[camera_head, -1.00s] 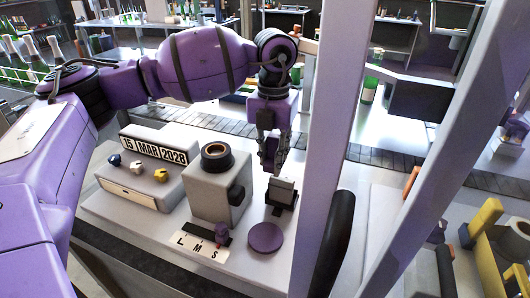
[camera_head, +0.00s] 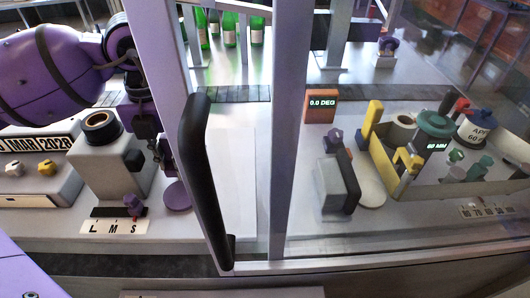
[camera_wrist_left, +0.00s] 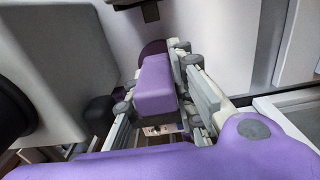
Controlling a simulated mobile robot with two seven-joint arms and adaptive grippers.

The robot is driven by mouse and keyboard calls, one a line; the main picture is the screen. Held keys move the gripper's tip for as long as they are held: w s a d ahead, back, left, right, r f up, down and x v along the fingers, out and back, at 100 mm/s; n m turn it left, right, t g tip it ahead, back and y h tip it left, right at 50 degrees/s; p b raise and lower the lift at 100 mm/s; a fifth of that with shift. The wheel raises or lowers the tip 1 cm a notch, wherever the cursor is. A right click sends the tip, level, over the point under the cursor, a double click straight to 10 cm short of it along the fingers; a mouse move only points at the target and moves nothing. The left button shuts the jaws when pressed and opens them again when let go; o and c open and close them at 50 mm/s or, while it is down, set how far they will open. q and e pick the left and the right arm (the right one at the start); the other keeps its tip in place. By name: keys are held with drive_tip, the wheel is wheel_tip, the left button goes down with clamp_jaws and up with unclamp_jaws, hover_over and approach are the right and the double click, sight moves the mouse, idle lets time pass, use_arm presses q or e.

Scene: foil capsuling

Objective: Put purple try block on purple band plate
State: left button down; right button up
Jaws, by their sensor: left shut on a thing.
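In the left wrist view a purple block (camera_wrist_left: 155,85), which looks like the try block, sits between the fingers of my left gripper (camera_wrist_left: 160,100), shut on it. In the head view my left gripper (camera_head: 158,150) points down right of the grey box with the dark ring; the block cannot be made out there. A round purple plate (camera_head: 177,195) lies on the bench just in front of the gripper; its edge partly shows beyond the block in the left wrist view (camera_wrist_left: 153,47). I cannot tell whether the block touches anything below. My right gripper is not in view.
The grey box (camera_head: 110,165) stands left of the gripper, with an L M S slider (camera_head: 115,212) before it. A frame post with a black handle (camera_head: 205,180) stands close on the right. Beyond the glass are a display (camera_head: 321,103) and a yellow-edged tray (camera_head: 385,165).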

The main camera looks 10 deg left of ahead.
sight(164, 136)
use_arm(q)
drive_tip(key=shift+f, duration=3.15)
drive_tip(key=shift+f, duration=0.1)
drive_tip(key=c, duration=1.5)
unclamp_jaws()
wheel_tip(164, 136, up, 12)
drive_tip(key=shift+r, duration=0.15)
